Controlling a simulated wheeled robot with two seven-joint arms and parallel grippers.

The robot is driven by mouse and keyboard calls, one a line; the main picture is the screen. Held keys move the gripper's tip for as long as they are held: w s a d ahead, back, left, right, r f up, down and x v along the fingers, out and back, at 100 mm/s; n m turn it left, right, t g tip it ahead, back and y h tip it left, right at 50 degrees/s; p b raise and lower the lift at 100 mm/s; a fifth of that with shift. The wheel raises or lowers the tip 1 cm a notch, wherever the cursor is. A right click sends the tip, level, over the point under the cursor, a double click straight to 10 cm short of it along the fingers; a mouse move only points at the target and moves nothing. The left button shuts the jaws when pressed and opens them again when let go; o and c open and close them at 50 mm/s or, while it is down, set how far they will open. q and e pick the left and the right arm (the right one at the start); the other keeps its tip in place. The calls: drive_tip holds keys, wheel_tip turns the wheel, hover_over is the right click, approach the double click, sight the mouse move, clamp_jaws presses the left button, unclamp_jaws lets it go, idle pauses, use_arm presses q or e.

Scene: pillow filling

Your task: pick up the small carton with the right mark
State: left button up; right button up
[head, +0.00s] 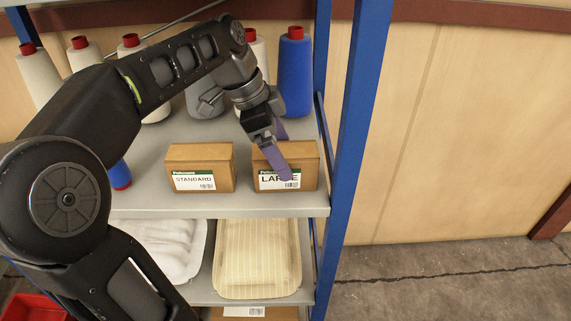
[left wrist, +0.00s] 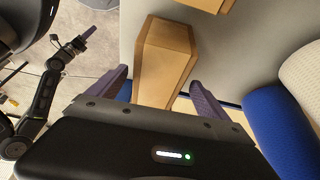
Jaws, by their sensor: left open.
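Two small brown cartons stand on the grey shelf. The left carton (head: 200,153) has a label reading STANDARD. The right carton (head: 305,165) has a label whose word is partly covered by a purple finger but looks like LARGE. My left gripper (head: 284,152) is open at the LARGE carton, with one finger in front of its label. In the left wrist view a carton (left wrist: 165,60) lies between the two spread fingers; whether they touch it I cannot tell. My right gripper (left wrist: 87,36) appears small in the left wrist view; its jaws are unclear.
A blue spool (head: 296,78) and several pale spools stand behind the cartons. A blue shelf post (head: 355,130) rises just right of the LARGE carton. The floor to the right is clear.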

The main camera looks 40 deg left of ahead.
use_arm(q)
drive_tip(key=shift+f, duration=0.15)
drive_tip(key=p+x, duration=0.1)
drive_tip(key=x, duration=0.3)
drive_tip(key=shift+s+d+f, duration=0.1)
drive_tip(key=shift+s+d, duration=0.05)
drive_tip(key=shift+d, duration=0.05)
drive_tip(key=shift+d+f, duration=0.1)
drive_tip(key=shift+f, duration=0.25)
drive_tip(key=shift+f, duration=0.2)
idle(0.5)
drive_tip(key=c, duration=1.6)
drive_tip(key=shift+r, duration=0.15)
drive_tip(key=shift+c, duration=0.2)
